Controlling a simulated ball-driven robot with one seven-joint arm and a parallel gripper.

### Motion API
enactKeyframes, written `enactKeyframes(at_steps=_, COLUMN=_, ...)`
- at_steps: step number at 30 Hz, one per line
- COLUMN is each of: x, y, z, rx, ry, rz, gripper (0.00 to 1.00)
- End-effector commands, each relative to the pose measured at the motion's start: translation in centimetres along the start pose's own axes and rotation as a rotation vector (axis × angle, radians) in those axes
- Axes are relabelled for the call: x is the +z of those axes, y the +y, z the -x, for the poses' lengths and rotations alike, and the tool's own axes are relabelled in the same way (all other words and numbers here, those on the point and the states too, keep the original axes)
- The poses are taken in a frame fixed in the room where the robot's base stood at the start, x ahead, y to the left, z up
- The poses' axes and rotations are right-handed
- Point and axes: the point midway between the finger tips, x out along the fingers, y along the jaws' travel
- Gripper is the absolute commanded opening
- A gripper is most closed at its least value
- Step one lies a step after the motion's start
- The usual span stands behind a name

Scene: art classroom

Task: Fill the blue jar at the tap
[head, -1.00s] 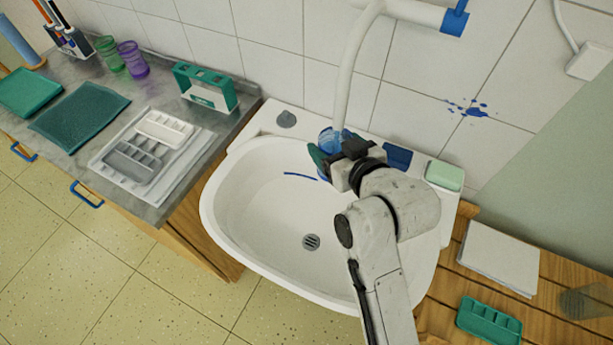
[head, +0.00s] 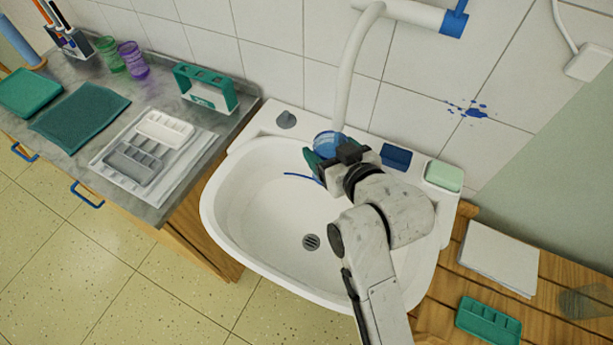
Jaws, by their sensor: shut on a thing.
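The blue jar (head: 324,139) is translucent and sits in my gripper (head: 325,158) at the back rim of the sink. My gripper is shut on it. The jar is partly hidden by the gripper, and I cannot tell whether there is water in it. The tap's white spout (head: 349,65) curves down from the wall pipe, and its lower end is right beside or above the jar. The tap's blue handle (head: 454,20) is on the pipe at the upper right. The white sink basin (head: 265,215) lies below, with a blue streak inside.
A blue sponge-like block (head: 397,157) and a pale green soap bar (head: 444,176) are on the sink's right rim. The left counter holds a green cup (head: 109,54), a purple cup (head: 133,60), a green rack (head: 205,88) and trays. A wooden bench (head: 440,318) is at right.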

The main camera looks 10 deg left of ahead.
Motion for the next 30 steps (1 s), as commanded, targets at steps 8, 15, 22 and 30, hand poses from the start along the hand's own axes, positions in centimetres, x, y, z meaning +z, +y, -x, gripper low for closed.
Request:
enactKeyframes(at_steps=8, x=0.2, y=-2.8, z=0.8, rx=-0.002, ry=0.0, rz=0.002, gripper=0.41)
enactKeyframes(at_steps=15, x=0.5, y=-5.0, z=1.4, rx=-0.003, ry=0.001, rz=0.002, gripper=0.41)
enactKeyframes(at_steps=22, x=0.6, y=-5.9, z=1.6, rx=-0.001, ry=0.002, rz=0.0, gripper=0.41)
enactKeyframes(at_steps=30, x=0.6, y=-5.9, z=1.6, rx=-0.001, ry=0.002, rz=0.0, gripper=0.41)
